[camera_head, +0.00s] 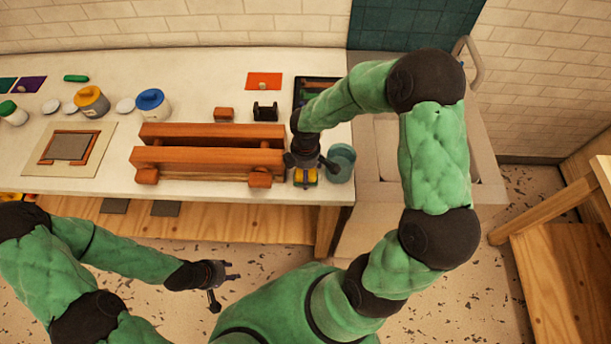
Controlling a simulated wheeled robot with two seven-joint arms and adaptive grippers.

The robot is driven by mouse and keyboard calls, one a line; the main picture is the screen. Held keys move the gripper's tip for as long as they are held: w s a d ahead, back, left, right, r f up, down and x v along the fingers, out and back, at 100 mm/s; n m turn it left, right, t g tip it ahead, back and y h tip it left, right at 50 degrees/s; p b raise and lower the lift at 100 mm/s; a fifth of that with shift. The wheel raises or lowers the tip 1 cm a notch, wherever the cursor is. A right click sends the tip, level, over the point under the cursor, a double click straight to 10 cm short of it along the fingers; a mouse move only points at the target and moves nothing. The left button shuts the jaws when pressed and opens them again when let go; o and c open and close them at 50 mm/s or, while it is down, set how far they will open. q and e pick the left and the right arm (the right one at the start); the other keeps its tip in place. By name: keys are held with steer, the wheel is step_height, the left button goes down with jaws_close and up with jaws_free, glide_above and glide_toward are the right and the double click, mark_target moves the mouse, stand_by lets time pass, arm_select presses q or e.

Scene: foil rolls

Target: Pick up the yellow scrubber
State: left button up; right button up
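The yellow scrubber (312,176), with some green on it, is at the front edge of the white counter, just right of the wooden rack. My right gripper (305,169) points down right over it and hides much of it. I cannot tell whether the fingers are spread around the scrubber or closed on it. My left gripper (227,283) is open and empty, low in front of the counter and away from the scrubber.
The orange-brown wooden rack (208,158) stands close left of my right gripper. A teal cup (342,160) is close on its right. A dark tray (316,88) lies behind. Jars, including a blue-lidded one (152,105), and a framed board (68,147) are further left.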

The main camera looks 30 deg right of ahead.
steer(key=c, duration=1.3)
steer(key=shift+o, duration=0.2)
steer(key=shift+r, duration=0.1)
steer(key=shift+r, duration=0.4)
step_height(320, 180, up, 2)
steer(key=shift+r+p, duration=0.1)
steer(key=shift+p, duration=0.35)
steer(key=s+a+r+p, duration=0.1)
steer(key=s+r+p, duration=0.1)
steer(key=s+r, duration=0.8)
steer(key=shift+s+a, duration=0.25)
steer(key=shift+s, duration=1.75)
